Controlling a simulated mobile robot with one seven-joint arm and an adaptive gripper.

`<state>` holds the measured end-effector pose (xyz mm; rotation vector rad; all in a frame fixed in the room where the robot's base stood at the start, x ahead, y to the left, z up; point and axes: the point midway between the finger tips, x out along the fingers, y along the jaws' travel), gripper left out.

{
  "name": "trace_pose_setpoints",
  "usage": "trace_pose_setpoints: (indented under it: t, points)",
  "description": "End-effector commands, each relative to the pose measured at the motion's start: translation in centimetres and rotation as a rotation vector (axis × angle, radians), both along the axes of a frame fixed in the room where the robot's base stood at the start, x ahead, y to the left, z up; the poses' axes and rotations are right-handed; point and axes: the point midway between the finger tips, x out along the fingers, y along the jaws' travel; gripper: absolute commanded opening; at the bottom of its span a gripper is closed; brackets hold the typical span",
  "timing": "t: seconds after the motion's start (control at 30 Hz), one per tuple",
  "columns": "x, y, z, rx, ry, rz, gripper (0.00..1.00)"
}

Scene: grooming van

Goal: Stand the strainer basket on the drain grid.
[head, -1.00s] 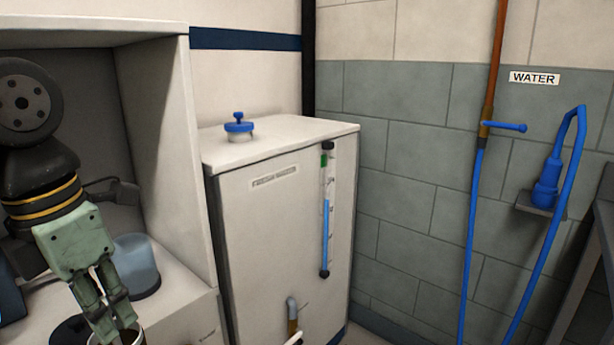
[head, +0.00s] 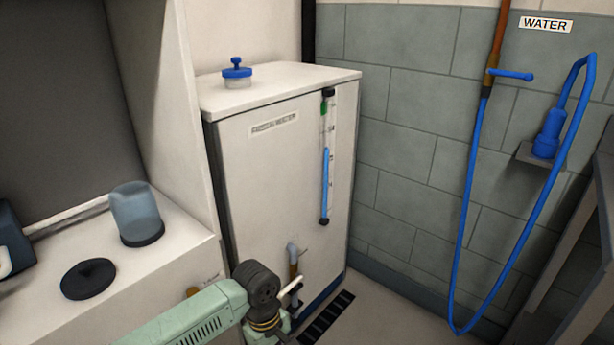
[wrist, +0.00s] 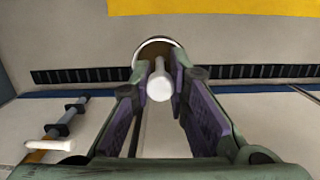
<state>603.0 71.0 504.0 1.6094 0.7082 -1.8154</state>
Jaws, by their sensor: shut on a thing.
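In the wrist view my gripper (wrist: 160,82) is shut on the strainer basket (wrist: 158,45). The basket shows as a pale round rim with a brown inside. A white knobbed post stands up from it between my fingertips. Most of the basket's body is hidden. The drain grid (wrist: 90,74) is a long dark slotted strip in the floor, running across the wrist view beyond and beside the basket. It also shows in the head view (head: 327,317), by the foot of the white tank. The fingers and basket are out of the head view. I cannot tell the basket's height above the grid.
The white tank (head: 270,180) stands close to my arm, with a pipe (head: 293,262) jutting from its front. A counter at left holds a bluish clear jar (head: 135,212) and a dark disc (head: 88,278). A blue hose (head: 465,210) hangs on the tiled wall.

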Motion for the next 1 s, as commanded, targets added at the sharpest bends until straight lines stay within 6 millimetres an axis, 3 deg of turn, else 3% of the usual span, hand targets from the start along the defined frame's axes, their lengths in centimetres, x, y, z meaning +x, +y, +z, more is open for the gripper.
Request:
trace_pose_setpoints:
  t: [0.03, 0.1, 0.2, 0.5, 0.63, 1.0]
  points:
    - [0.7, -1.1, -2.7, 0.004, 0.006, -0.106, 0.00]
    - [1.6, -2.3, -6.1, 0.005, 0.005, -0.248, 0.00]
    - [2.6, -3.7, -10.0, 0.005, 0.004, -0.414, 0.00]
    - [4.5, -6.5, -17.6, 0.004, 0.002, -0.739, 0.00]
    - [5.2, -7.4, -20.2, 0.003, 0.002, -0.848, 0.00]
    - [5.0, -8.3, -20.0, -0.013, -0.010, -0.858, 0.00]
